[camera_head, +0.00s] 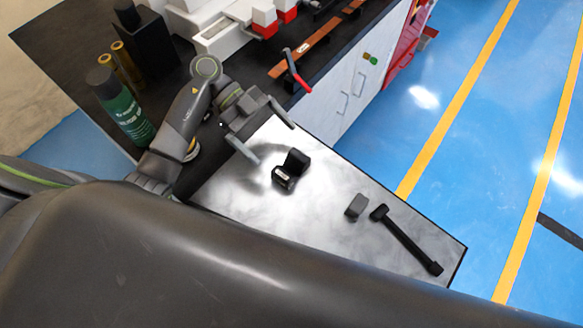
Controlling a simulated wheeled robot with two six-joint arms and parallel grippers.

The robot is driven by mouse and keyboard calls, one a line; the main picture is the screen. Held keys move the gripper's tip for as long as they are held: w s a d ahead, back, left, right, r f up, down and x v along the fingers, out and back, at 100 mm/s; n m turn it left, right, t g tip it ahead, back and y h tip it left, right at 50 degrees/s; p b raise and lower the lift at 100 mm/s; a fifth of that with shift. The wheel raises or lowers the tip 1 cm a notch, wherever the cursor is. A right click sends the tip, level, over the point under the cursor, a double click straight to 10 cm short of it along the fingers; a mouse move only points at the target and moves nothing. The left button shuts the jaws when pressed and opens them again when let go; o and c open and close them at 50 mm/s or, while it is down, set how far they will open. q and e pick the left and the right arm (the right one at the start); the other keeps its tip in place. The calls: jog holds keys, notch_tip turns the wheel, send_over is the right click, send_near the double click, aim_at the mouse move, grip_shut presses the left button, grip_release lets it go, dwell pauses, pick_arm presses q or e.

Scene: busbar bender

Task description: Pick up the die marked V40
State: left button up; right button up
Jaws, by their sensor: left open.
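A small black die (297,161) with a pale label on its near side lies on the bright metal plate (325,225); the marking is too small to read. A grey block (356,206) lies to its right on the same plate. My left gripper (269,143) is open and empty, its two fingers apart, pointing toward the black die from the upper left. It is apart from the die. My right gripper is not in view.
A black hammer-like tool (408,241) lies at the plate's right end. A green bottle (122,108) and brass cylinders (126,62) stand on the dark bench at left. A red-handled tool (297,72) and copper bar (304,49) lie behind. Blue floor lies right.

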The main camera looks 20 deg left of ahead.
aim_at(286, 167)
pick_arm(q)
jog(key=shift+s+d+f, duration=0.2)
jog(key=shift+d+f, duration=0.15)
jog(key=shift+d, duration=0.2)
jog(key=shift+s+d+f+b, duration=0.2)
jog(key=shift+f+b, duration=0.05)
jog(key=shift+b, duration=0.05)
jog(key=b+x, duration=0.1)
jog(key=x, duration=0.1)
jog(key=b+x, duration=0.1)
jog(key=shift+s+d+f, duration=0.15)
jog(key=shift+s+f, duration=0.1)
jog(key=shift+s, duration=0.1)
jog(key=shift+s+d, duration=0.1)
jog(key=shift+d, duration=0.3)
jog(key=shift+c, duration=0.9)
jog(key=c, duration=1.7)
jog(key=shift+o, duration=0.2)
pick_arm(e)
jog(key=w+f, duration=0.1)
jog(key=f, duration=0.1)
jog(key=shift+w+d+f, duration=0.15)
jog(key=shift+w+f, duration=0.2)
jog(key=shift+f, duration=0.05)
